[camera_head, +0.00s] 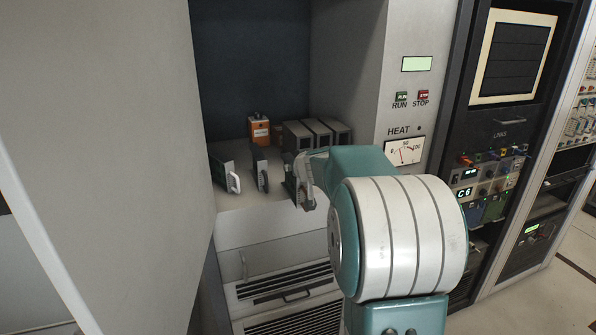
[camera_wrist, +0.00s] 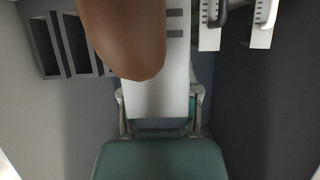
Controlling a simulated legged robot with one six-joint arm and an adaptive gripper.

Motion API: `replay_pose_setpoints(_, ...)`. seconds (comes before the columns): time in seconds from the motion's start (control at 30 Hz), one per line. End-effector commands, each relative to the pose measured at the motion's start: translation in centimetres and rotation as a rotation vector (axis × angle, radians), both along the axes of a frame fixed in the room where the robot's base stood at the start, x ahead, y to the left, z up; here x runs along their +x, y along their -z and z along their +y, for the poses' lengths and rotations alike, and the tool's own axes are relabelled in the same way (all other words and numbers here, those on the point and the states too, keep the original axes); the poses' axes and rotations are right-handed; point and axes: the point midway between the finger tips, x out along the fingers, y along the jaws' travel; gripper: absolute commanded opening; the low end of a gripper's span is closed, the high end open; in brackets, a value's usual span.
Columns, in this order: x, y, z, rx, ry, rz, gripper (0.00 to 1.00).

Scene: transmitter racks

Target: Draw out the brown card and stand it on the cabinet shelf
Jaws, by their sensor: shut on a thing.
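The held card (camera_head: 289,178) is upright over the front right part of the cabinet shelf (camera_head: 262,197), right of two other standing cards. I cannot tell whether its lower edge touches the shelf. My gripper (camera_head: 304,172) is shut on it. In the wrist view, a large rounded brown handle (camera_wrist: 130,38) hangs close to the lens, before the card's pale front panel (camera_wrist: 177,58). My gripper's fingers (camera_wrist: 158,100) show on both sides of that panel. A card with a black handle (camera_head: 261,170) and one with a white handle (camera_head: 229,176) stand to the left.
An orange box (camera_head: 259,131) and several grey boxes with dark fronts (camera_head: 318,134) stand at the back of the shelf. An open door (camera_head: 110,150) fills the left.

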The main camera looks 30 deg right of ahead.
Motion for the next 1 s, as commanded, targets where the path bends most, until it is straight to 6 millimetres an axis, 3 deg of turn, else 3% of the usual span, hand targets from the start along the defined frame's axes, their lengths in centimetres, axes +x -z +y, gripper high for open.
replay_pose_setpoints(1.0,6.8,-0.1,-1.5,-0.001,-0.001,-0.002,0.00)
